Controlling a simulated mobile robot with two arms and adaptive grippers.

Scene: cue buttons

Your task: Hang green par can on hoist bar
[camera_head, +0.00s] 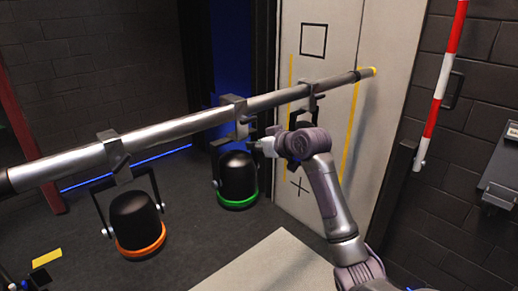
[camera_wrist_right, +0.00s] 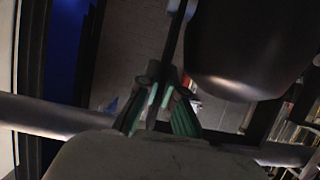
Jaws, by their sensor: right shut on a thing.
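The green par can (camera_head: 237,178), a black can with a green rim, hangs below the hoist bar (camera_head: 190,122) in the head view. Its grey clamp (camera_head: 233,106) is at the bar and looks hooked over it; exact seating I cannot tell. My right gripper (camera_head: 264,146) is at the can's upper right, just under the bar. In the right wrist view its fingers (camera_wrist_right: 157,108) are shut on a dark strip of the can's yoke (camera_wrist_right: 179,40), with the black can body (camera_wrist_right: 245,45) beside it. My left gripper is not in view.
An orange-rimmed par can (camera_head: 137,222) hangs from the bar at the left. Another clamp (camera_head: 304,98) sits on the bar to the right, with what hangs below it mostly hidden by my arm. A red-and-white pole (camera_head: 443,80) stands by the right wall.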

